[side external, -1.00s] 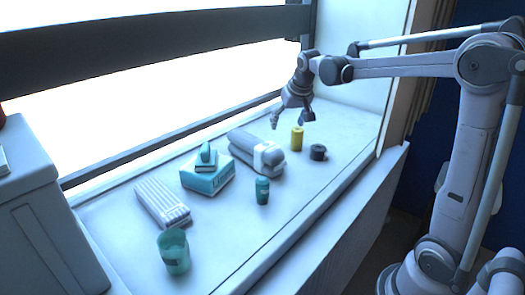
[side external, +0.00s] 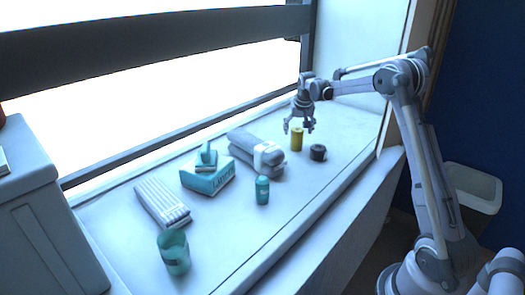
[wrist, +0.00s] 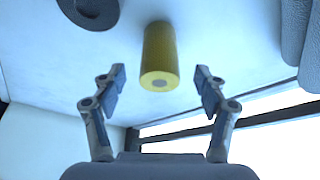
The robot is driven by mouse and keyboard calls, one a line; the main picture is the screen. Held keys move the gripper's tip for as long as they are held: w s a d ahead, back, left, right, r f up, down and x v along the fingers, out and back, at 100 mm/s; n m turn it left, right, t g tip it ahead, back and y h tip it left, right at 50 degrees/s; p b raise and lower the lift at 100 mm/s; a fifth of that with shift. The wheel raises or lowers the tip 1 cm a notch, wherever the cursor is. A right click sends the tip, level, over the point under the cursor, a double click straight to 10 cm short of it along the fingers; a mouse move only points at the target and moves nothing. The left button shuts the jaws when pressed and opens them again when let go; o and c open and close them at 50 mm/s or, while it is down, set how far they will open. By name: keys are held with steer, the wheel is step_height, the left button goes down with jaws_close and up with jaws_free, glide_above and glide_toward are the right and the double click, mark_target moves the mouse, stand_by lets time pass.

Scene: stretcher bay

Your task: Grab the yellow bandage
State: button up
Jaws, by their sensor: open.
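The yellow bandage (side external: 297,139) is an upright roll on the white ledge, near its far right end. In the wrist view the yellow bandage (wrist: 159,57) shows its round end with a grey core. My gripper (side external: 299,129) is open and empty, just above the bandage in the side view. In the wrist view the two fingers of my gripper (wrist: 160,84) are spread to the left and right of the bandage's near end, and neither appears to touch it.
A dark roll (side external: 318,153) stands close to the right of the bandage. Rolled grey blankets (side external: 252,146) lie to its left. A teal bottle (side external: 262,190), a teal box (side external: 207,179), a white folded pack (side external: 162,203) and a green cup (side external: 173,252) are nearer on the ledge (side external: 235,230).

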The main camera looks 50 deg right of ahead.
mark_target(297, 137)
steer(key=shift+x, duration=2.75)
steer(key=shift+r, duration=0.1)
steer(key=c, duration=1.2)
